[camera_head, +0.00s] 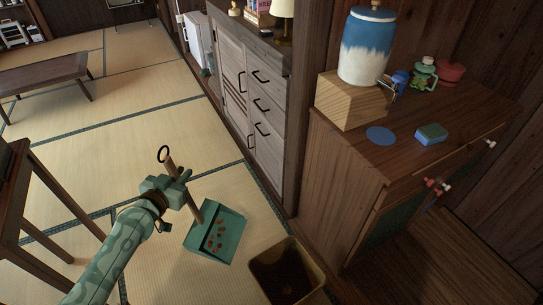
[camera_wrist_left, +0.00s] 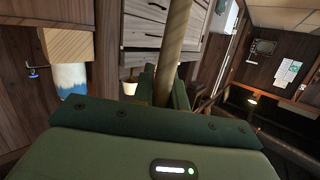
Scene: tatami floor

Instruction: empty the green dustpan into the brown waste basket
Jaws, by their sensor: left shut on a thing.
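The green dustpan (camera_head: 214,236) is in the middle of the head view, with several small orange-brown bits lying in its pan. Its wooden handle rises to a dark ring at the top. My left gripper (camera_head: 178,190) is shut on the handle, which also shows between the fingers in the left wrist view (camera_wrist_left: 176,50). The pan is out of sight in the left wrist view. The brown waste basket (camera_head: 285,272) stands to the right of the dustpan at the lower edge, its mouth facing up. The dustpan is beside the basket, not over it. My right gripper is not in view.
A wooden cabinet (camera_head: 345,185) stands right of the basket, bearing a blue-and-white dispenser (camera_head: 367,48) and a sponge (camera_head: 432,134). A grey cabinet (camera_head: 250,90) stands behind. A wooden table (camera_head: 22,190) is at left. Tatami floor between is clear.

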